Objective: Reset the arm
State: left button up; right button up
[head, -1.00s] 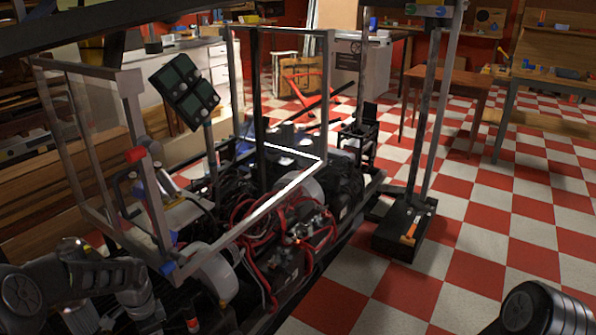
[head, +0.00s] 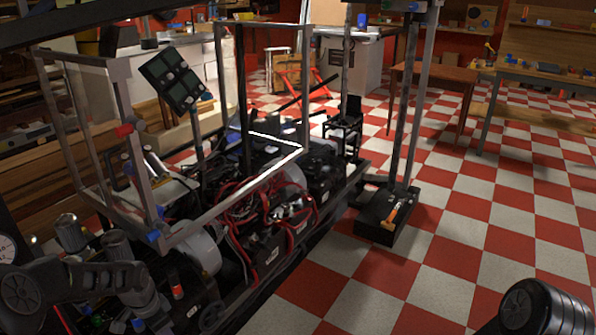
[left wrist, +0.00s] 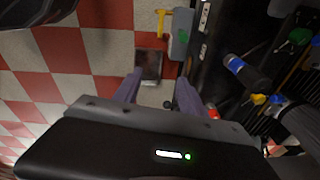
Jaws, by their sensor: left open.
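My left arm (head: 75,285) is folded low at the left edge of the head view, beside the metal-framed machine. Its gripper cannot be made out there. In the left wrist view my left gripper (left wrist: 158,80) is open, with its two fingers apart over the floor and nothing between them. A small dark flat thing (left wrist: 149,63) lies on the floor beyond the fingertips. A link of my right arm (head: 545,308) shows at the bottom right of the head view. My right gripper is out of sight.
The machine's metal frame (head: 138,150) and red wiring (head: 240,200) stand close to my left arm. A dark post base (head: 375,228) with an orange-handled tool stands to its right. Checkered floor (head: 470,240) is clear at right. A wooden table (head: 435,72) is behind.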

pick_arm(q)
jog(key=s+d+f+n+t+h+p, duration=0.1)
jog(key=d+f+n, duration=0.1)
jog(key=d, duration=0.4)
jog(key=s+d+f+n+h+p, duration=0.1)
jog(key=s+d+n+p, duration=0.15)
jog(key=d, duration=0.35)
jog(key=s+d+f+n+t+h, duration=0.1)
jog(key=d+f+n, duration=0.15)
jog(key=d, duration=0.35)
jog(key=s+d+r+n+g+p, duration=0.1)
jog(key=s+d+r+p, duration=0.1)
jog(key=s+d+p, duration=0.2)
jog(key=s+d+r+n+g+p, duration=0.1)
jog(key=s+d+p, duration=0.2)
jog(key=s+d, duration=0.7)
jog(key=s, duration=0.5)
jog(key=shift+s+d+r+g+h+p, duration=0.35)
jog(key=shift+d+g+h, duration=0.05)
pick_arm(e)
notch_tip(320, 180, up, 11)
pick_arm(q)
jog(key=shift+c, duration=0.3)
pick_arm(e)
jog(key=shift+r, duration=0.1)
jog(key=shift+c, duration=0.3)
